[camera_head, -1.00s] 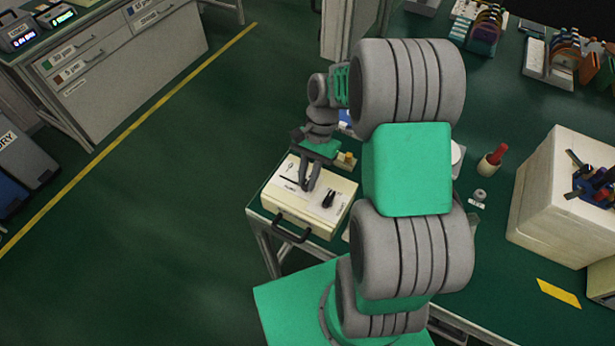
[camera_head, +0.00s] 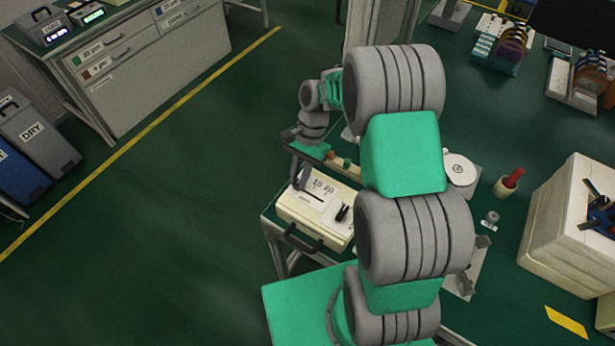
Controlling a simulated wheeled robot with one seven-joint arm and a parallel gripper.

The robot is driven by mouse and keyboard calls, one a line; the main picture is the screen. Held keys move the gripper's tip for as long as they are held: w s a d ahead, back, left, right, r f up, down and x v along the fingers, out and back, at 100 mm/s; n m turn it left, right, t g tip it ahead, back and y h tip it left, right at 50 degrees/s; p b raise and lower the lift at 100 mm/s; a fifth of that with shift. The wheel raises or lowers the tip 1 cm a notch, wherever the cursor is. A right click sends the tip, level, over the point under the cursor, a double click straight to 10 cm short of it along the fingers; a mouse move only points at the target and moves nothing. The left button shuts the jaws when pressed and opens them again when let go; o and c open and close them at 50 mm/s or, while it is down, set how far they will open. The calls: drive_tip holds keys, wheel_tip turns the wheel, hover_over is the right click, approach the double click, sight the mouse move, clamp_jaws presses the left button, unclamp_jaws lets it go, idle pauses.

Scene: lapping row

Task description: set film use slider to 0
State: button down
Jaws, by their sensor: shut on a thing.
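The cream box (camera_head: 295,211) with a black front handle stands at the left edge of the green bench. Its white top panel (camera_head: 313,203) carries a dark slot and printed marks, with "10" and "20" readable. My gripper (camera_head: 298,186) points down at the left end of this panel, its fingers close together at the slot's left end. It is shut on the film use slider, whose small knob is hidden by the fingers. The exact scale position cannot be read.
A black switch (camera_head: 343,212) sits on the box's right part. Small coloured items (camera_head: 346,164) lie behind the box. A red-handled tool (camera_head: 509,181) and a large cream block (camera_head: 545,232) stand to the right.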

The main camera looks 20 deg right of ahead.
drive_tip(key=shift+w+a+r, duration=0.1)
drive_tip(key=shift+w, duration=0.15)
drive_tip(key=c, duration=1.5)
unclamp_jaws()
drive_tip(key=shift+o, duration=0.9)
drive_tip(key=v, duration=0.7)
drive_tip(key=shift+r, duration=0.3)
